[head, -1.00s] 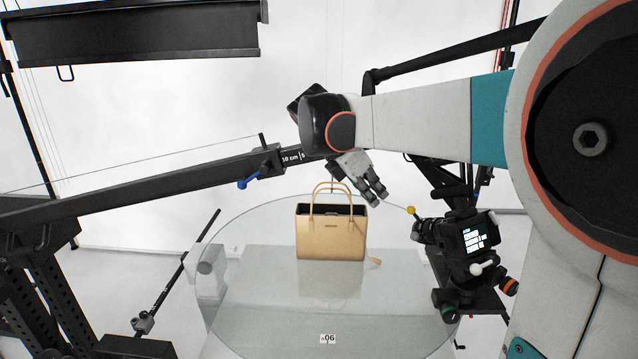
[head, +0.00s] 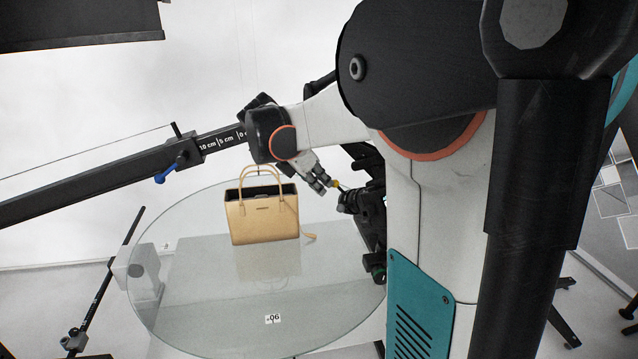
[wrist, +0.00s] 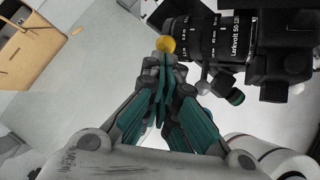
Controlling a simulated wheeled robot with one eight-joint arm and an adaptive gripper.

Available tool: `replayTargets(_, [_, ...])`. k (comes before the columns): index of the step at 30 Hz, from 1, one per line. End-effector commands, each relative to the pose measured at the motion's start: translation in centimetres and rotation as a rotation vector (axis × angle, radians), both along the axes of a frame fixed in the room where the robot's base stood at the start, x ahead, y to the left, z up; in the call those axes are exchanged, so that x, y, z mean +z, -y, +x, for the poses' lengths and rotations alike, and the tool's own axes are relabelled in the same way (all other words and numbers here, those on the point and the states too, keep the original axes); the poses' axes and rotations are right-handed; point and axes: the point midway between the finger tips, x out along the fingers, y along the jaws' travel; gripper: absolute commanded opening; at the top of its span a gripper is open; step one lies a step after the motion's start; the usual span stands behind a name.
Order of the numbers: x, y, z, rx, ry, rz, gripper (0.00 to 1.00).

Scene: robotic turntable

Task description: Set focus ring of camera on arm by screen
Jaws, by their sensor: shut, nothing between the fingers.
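The camera on the arm (head: 368,205) stands at the right side of the glass turntable, partly hidden behind my arm in the head view. In the wrist view its black lens (wrist: 225,40) carries white scale marks and the words "Larkvolt 50-120". A yellow ball knob (wrist: 166,44) sticks out from the lens on the left; it also shows in the head view (head: 336,184). My gripper (wrist: 163,62) is shut and empty, its fingertips at the knob. I cannot tell whether they touch it. The camera's screen is hidden in the head view.
A tan handbag (head: 262,220) stands on the glass turntable (head: 200,315). A black boom with a centimetre scale (head: 110,182) and a blue lever (head: 166,174) crosses on the left. A dark panel (head: 80,22) hangs at the upper left.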

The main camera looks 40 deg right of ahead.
Motion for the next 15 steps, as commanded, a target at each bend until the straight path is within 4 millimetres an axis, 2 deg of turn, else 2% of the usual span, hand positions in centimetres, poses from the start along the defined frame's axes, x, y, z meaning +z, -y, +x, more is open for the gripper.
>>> replayTargets(6, [0.4, 1.7, 0.3, -0.001, 0.0, 0.0, 0.0])
replayTargets(15, [0.4, 1.7, 0.3, 0.0, 0.0, 0.001, 0.0])
